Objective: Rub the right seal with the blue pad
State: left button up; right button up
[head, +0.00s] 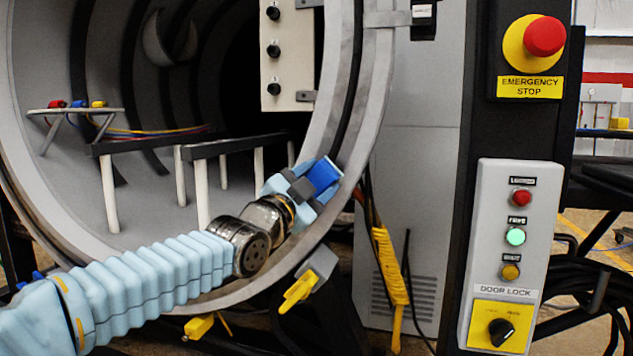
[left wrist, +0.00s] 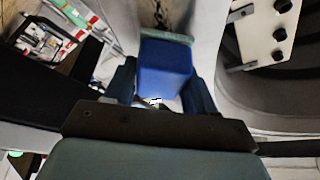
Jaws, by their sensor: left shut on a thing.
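The blue pad (head: 323,174) is held in my left gripper (head: 308,184), at the lower right of the furnace's round opening in the head view. In the left wrist view the pad (left wrist: 166,68) sits between the two fingers of the gripper (left wrist: 164,95), with a greenish edge at its far end. The right seal (head: 354,75) looks like the dark band along the right side of the pale rim. The pad lies over or very close to the rim; I cannot tell whether it touches the seal. My right gripper is not in view.
A control panel (head: 503,250) and an emergency stop button (head: 545,35) stand at the right. A pale box with black knobs (head: 290,55) hangs at the opening. Dark rails (head: 240,144) on white posts are inside the chamber. A yellow cable bundle (head: 390,265) hangs below the rim.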

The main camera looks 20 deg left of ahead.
pick_arm(q)
jog(key=shift+w+p, duration=0.4)
jog(key=shift+w, duration=0.55)
